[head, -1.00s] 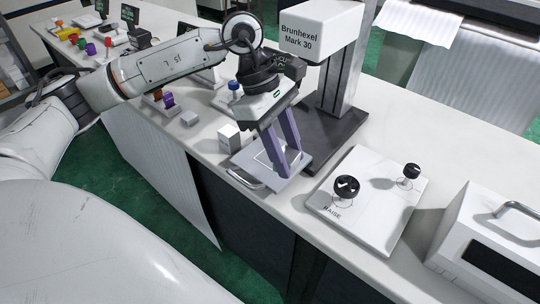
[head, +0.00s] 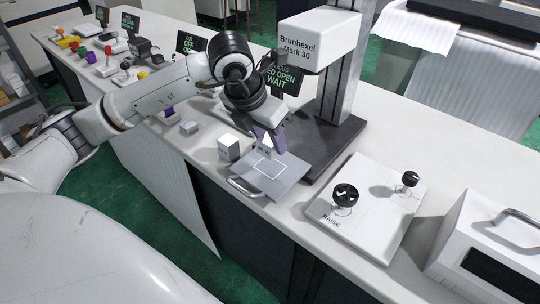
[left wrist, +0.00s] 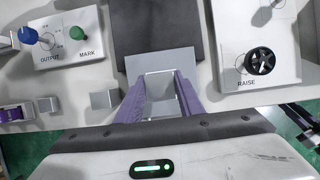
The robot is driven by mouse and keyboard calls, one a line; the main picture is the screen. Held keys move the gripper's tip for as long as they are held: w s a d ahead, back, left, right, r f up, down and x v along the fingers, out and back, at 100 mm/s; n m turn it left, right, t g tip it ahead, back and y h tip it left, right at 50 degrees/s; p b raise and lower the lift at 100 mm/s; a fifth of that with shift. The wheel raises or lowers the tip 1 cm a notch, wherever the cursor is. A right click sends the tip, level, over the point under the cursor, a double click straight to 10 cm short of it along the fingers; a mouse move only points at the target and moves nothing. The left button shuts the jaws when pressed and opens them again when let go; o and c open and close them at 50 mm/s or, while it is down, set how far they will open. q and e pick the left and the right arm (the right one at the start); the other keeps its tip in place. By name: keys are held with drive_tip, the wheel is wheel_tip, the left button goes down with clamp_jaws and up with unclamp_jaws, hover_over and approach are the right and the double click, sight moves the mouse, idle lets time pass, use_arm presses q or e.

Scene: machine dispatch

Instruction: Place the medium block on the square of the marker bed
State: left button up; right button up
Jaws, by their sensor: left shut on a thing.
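The marker bed (head: 291,184) is a grey plate with a white square outline and a front handle, under the Brunhexel Mark 30 head. My left gripper (head: 267,147) is over the back part of the bed, its purple fingers pointing down. It is shut on a pale block, largely hidden by the fingers in the head view. In the left wrist view the fingers (left wrist: 160,98) stand on both sides of a pale grey shape over the bed (left wrist: 135,63). Whether the block touches the bed is unclear. My right gripper is not in view.
A white block (head: 228,148) stands just left of the bed, and a smaller grey block (head: 188,127) lies farther left. A panel with black RAISE knob (head: 345,195) is at right. The machine column (head: 343,90) rises behind the bed. A sign (head: 282,80) reads BED OPEN WAIT.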

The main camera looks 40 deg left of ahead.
sight(270, 154)
use_arm(q)
drive_tip(key=shift+f, duration=2.35)
drive_tip(key=shift+f, duration=0.2)
drive_tip(key=o, duration=1.2)
drive_tip(key=shift+r, duration=0.1)
drive_tip(key=shift+r, duration=0.2)
drive_tip(key=v, duration=1.1)
drive_tip(key=shift+s+r, duration=0.25)
drive_tip(key=shift+r, duration=0.1)
